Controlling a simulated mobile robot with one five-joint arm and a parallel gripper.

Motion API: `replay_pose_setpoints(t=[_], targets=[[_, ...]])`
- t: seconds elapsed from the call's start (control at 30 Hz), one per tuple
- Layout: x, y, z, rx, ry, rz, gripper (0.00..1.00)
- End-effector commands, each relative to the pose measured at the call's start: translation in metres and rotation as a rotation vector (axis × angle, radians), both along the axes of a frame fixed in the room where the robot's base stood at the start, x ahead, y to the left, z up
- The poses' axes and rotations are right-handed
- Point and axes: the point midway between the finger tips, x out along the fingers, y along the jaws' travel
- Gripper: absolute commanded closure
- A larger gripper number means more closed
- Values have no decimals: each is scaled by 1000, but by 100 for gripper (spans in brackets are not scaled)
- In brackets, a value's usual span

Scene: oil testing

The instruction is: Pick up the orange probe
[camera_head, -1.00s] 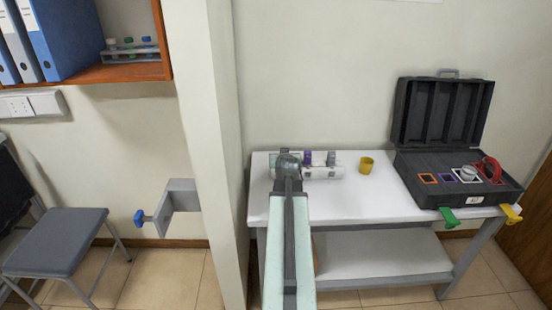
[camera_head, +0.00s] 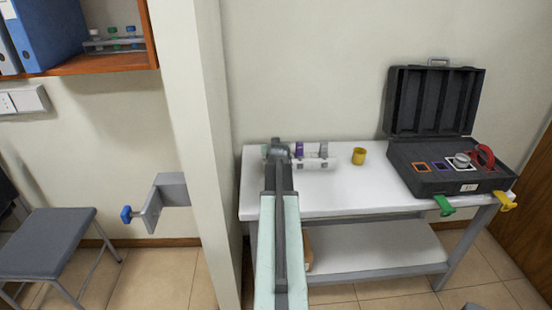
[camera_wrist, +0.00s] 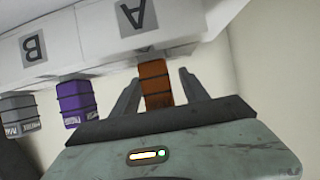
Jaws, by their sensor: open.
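The orange probe (camera_wrist: 154,84) shows in the wrist view, upright in the picture, its upper end at the white holder (camera_wrist: 95,38) under the tile marked A. My gripper (camera_wrist: 157,90) is open, with one dark finger on each side of the probe. A gap shows on both sides, wider on the right. In the head view my gripper (camera_head: 277,149) is at the left end of the white holder (camera_head: 314,164) on the table, and my arm hides the orange probe there.
A purple probe (camera_wrist: 76,103) and a grey probe (camera_wrist: 20,114) are beside the orange one. A yellow cup (camera_head: 359,156) stands right of the holder. An open black case (camera_head: 455,186) is at the table's right end, with clear white tabletop (camera_head: 370,190) in front of the cup.

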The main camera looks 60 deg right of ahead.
Motion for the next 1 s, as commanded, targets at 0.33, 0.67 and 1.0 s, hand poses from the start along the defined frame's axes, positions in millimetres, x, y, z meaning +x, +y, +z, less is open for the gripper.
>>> replay_pose_setpoints(t=[0.33,0.67,1.0], targets=[[-1,1,1,0,0,-1,100],[-2,0,5,-1,-1,-1,100],[-2,0,62,0,0,-2,100]])
